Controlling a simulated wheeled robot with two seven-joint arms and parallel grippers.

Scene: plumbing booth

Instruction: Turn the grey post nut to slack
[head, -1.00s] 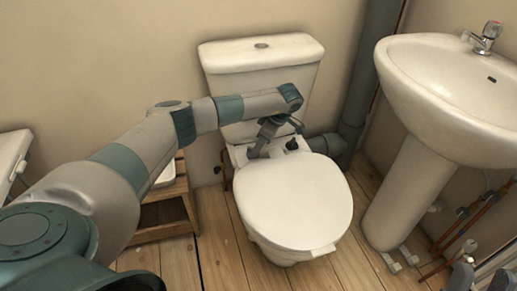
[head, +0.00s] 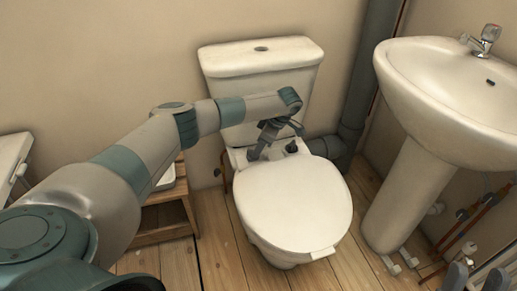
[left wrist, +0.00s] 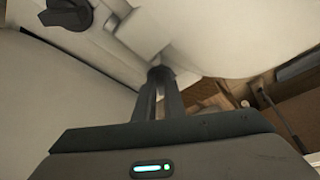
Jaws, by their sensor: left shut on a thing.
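The grey post nut (left wrist: 160,72) is at the hinge end of the toilet seat, mostly hidden between my left fingertips. My left gripper (head: 255,153) reaches down there, between the cistern and the seat lid. In the left wrist view the fingers of my left gripper (left wrist: 159,84) are close together and shut on the nut. A second, dark knob (head: 292,147) stands to the right on the other hinge post; it also shows in the left wrist view (left wrist: 68,14). My right gripper (head: 476,276) shows only in part at the lower right corner, away from the toilet; its opening is unclear.
The toilet cistern (head: 262,62) stands behind the nut, and the closed seat lid (head: 295,205) lies in front. A washbasin (head: 450,85) on a pedestal stands to the right. A wooden stand (head: 165,215) is left of the toilet. Thick grey pipe (head: 370,75) runs up the wall.

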